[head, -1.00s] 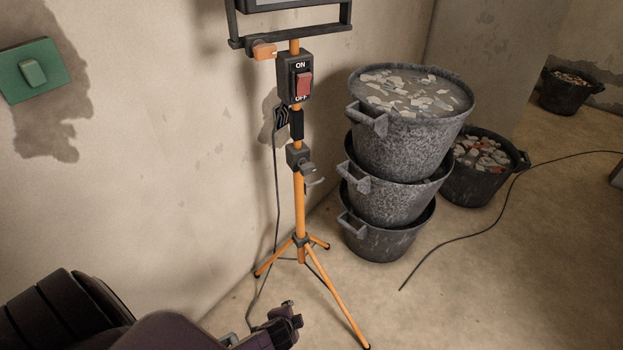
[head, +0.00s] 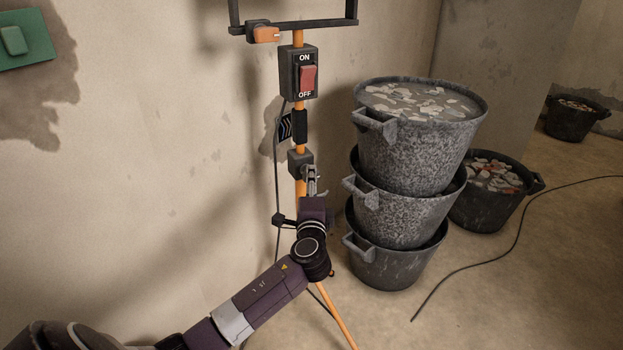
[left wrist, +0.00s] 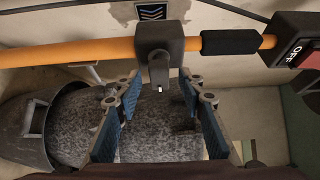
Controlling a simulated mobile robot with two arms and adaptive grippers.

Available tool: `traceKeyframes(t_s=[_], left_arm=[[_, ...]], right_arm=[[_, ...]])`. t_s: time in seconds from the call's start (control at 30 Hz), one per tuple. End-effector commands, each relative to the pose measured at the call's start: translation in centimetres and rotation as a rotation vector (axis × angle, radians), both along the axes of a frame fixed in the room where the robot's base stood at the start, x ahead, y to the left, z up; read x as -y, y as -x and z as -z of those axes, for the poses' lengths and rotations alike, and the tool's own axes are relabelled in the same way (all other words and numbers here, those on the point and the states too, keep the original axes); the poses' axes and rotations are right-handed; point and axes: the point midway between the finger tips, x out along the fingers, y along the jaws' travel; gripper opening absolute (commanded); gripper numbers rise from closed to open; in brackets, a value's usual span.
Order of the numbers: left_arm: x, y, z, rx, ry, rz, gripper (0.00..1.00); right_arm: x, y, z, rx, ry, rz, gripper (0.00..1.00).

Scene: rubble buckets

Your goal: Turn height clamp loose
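The height clamp (head: 299,163) is a dark block on the orange pole of the tripod stand. In the left wrist view the clamp (left wrist: 155,37) lies close ahead, with its grey lever (left wrist: 159,72) pointing towards me. My left gripper (head: 312,180) is at the clamp in the head view, and its arm hides the pole below. In the left wrist view the left gripper (left wrist: 160,88) is open, its blue-padded fingers on either side of the lever's end. I see no contact between fingers and lever. My right gripper is not in view.
The switch box (head: 299,73) with a red rocker sits above the clamp, and an orange knob (head: 267,34) is under the lamp frame. Stacked buckets of rubble (head: 415,140) stand close to the right. A cable (head: 490,245) lies on the floor. The wall is behind.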

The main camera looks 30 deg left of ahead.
Motion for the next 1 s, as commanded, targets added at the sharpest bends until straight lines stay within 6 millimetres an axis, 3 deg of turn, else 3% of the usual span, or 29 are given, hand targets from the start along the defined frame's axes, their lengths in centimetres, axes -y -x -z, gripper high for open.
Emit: traceKeyframes(t_s=[0.2, 0.57, 0.9, 1.0], left_arm=[[-1.5, -2.3, 0.1, -0.001, 0.000, 0.001, 0.36], [-1.8, -2.8, 0.1, -0.002, 0.002, 0.001, 0.36], [-1.8, -2.8, 0.2, -0.002, 0.002, 0.001, 0.00], [-1.8, -2.8, 0.2, -0.003, 0.003, 0.001, 0.00]], right_arm=[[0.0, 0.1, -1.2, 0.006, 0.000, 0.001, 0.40], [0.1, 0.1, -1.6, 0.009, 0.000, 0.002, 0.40], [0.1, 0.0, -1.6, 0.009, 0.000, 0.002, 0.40], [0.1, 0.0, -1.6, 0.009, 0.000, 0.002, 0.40]])
